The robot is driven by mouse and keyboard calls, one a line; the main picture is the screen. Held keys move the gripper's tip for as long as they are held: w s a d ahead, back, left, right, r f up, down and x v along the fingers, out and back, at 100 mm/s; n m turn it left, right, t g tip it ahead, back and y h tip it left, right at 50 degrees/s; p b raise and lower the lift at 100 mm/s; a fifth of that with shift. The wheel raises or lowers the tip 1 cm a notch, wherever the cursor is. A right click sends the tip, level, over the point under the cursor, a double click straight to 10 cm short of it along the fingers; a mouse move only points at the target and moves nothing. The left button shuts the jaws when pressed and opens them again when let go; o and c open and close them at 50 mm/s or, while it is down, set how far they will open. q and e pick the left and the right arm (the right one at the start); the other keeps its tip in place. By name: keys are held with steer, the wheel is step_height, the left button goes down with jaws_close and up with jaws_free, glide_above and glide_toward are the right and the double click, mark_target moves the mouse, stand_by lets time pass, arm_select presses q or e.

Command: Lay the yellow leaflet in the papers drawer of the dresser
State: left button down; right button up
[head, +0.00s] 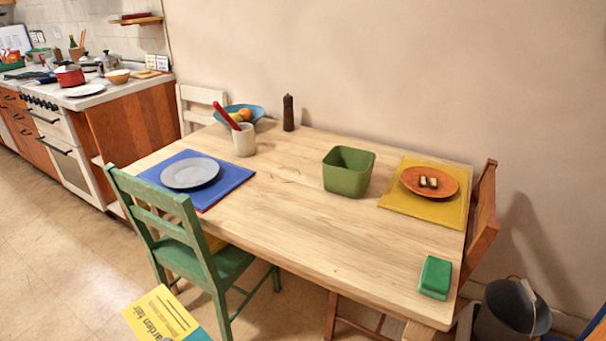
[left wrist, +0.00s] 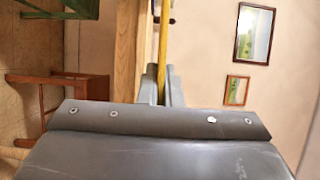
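The yellow leaflet (head: 160,318) shows at the bottom edge of the head view, tilted, with dark "garden fair" lettering and a teal patch; its lower part is cut off. In the left wrist view, a thin yellow strip, the leaflet seen edge-on (left wrist: 163,45), stands between the two grey fingers of my left gripper (left wrist: 162,85). The fingers are close together on it. My left gripper is outside the head view. My right gripper is in neither view. I see no dresser or papers drawer in either view.
A wooden table (head: 285,205) holds a green bin (head: 348,178), a green box (head: 435,278), plates on mats, a cup and a bowl. A green chair (head: 185,240) stands at its near side. A grey bucket (head: 505,310) is at right. Floor at left (head: 50,250) is clear.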

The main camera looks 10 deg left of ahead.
mark_target(154, 338)
arm_select(q)
steer(key=shift+a+r+m+h, duration=0.15)
steer(key=shift+a+m+h, duration=0.75)
steer(key=shift+a+h, duration=0.4)
steer(key=shift+w+d+r+m+g+h, duration=0.1)
steer(key=shift+w+r+m+g+h, duration=0.3)
steer(key=shift+m+h, duration=0.6)
steer(key=shift+w+r+m+g+h, duration=0.1)
steer(key=shift+w+r+m+h, duration=0.5)
steer(key=shift+h, duration=0.8)
steer(key=w+d+r+m+g+h, duration=0.5)
steer(key=d+r+m+g+h, duration=0.2)
steer(key=d+h, duration=0.3)
step_height(154, 338, up, 8)
steer(key=d+n+t+y+p, duration=0.1)
steer(key=n+t+y+p, duration=0.4)
steer(key=y+p, duration=0.2)
steer(key=shift+s+d+t+p, duration=0.2)
steer(key=shift+t+p, duration=0.2)
steer(key=shift+p, duration=0.05)
steer(key=shift+n+y, duration=0.3)
steer(key=shift+y, duration=0.1)
